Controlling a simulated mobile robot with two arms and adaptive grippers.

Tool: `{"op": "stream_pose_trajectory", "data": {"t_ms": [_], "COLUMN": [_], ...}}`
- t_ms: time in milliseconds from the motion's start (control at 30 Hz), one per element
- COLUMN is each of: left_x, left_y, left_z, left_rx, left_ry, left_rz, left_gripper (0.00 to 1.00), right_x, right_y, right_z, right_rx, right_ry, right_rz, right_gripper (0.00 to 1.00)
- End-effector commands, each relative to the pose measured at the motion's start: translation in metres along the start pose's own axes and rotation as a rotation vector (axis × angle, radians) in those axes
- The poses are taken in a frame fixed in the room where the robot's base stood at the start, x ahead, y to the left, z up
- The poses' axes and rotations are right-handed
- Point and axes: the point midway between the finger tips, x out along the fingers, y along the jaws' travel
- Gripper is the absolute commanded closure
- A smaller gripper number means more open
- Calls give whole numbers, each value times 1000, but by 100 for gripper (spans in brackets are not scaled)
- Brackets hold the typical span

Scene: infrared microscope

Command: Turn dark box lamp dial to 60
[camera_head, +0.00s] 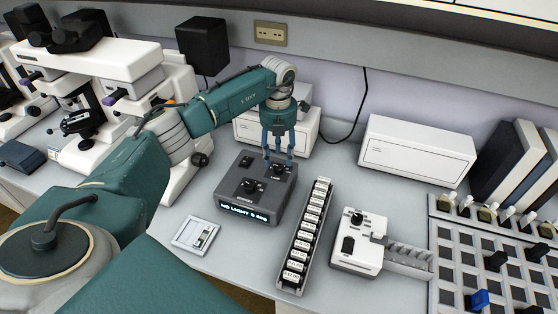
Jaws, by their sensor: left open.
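The dark box (235,203) stands on the bench near the middle of the head view. The lamp dial (277,170) is at the back right of the top, partly hidden by my left gripper. My left gripper (279,158) points down from above, open, with its fingertips at or just above the lamp dial. I cannot tell whether they touch it. My right gripper is not in view.
A long rack of labelled slots (305,235) stands right of the box, with a small white device (358,240) beyond it. A white switch plate (195,235) lies in front left. White microscopes (120,80) stand at left. A white case (415,150) is at the back right.

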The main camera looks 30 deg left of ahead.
Motion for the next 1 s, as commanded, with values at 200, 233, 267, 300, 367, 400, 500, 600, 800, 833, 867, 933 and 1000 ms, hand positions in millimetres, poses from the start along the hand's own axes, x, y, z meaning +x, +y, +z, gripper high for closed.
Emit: {"op": "stream_pose_trajectory", "data": {"t_ms": [200,233,267,300,367,400,500,600,800,833,867,933,1000], "left_x": [32,35,37,40,42,44,44,44,44,44,44,44,44], "left_y": [-1,-1,0,0,0,0,0,0,0,0,0,0,0], "left_z": [0,0,0,0,0,0,0,0,0,0,0,0,0], "left_rx": [0,0,0,0,0,0,0,0,0,0,0,0,2], "left_ry": [3,2,0,0,0,0,0,0,-1,-1,-1,-1,-2], "left_rz": [-1,-1,-1,-1,-1,0,0,0,-1,-1,-1,-1,-1], "left_gripper": [55,55,55,55,55,55,55,55,87,93,99,100,100], "right_x": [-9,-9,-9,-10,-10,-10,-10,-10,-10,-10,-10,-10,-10], "right_y": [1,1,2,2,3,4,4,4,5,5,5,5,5], "right_z": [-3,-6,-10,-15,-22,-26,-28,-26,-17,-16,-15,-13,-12], "right_rx": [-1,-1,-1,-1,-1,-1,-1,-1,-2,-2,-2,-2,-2], "right_ry": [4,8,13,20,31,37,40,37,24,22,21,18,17], "right_rz": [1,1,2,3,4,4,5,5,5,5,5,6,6], "right_gripper": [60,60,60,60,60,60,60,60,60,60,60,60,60]}}
